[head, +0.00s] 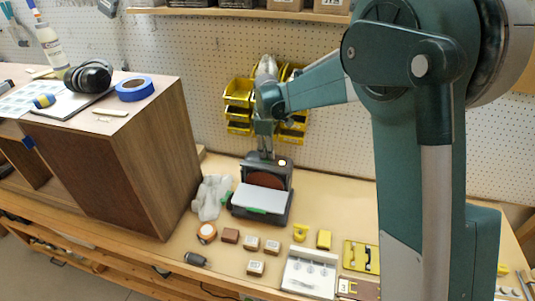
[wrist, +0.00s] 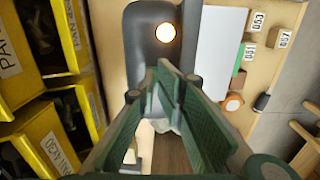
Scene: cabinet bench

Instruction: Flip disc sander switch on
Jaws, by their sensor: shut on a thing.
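The disc sander (head: 278,209) stands on the bench in the head view, dark grey with a reddish-brown disc (head: 266,180) and a pale table (head: 258,198). A round light glows on its top, and also shows in the wrist view on the dark housing (wrist: 147,25). My gripper (head: 266,155) reaches down from above to the sander's top, left of the light. In the wrist view its green fingers (wrist: 163,72) come together at the housing and are shut on a small part there, apparently the switch. The switch itself is hidden by the fingertips.
Yellow bins (head: 238,92) hang on the pegboard behind my gripper, and fill the left of the wrist view. A wooden cabinet (head: 165,150) stands left of the sander. A crumpled clear bag (head: 210,197) lies beside it. Small labelled blocks (head: 256,267) lie in front.

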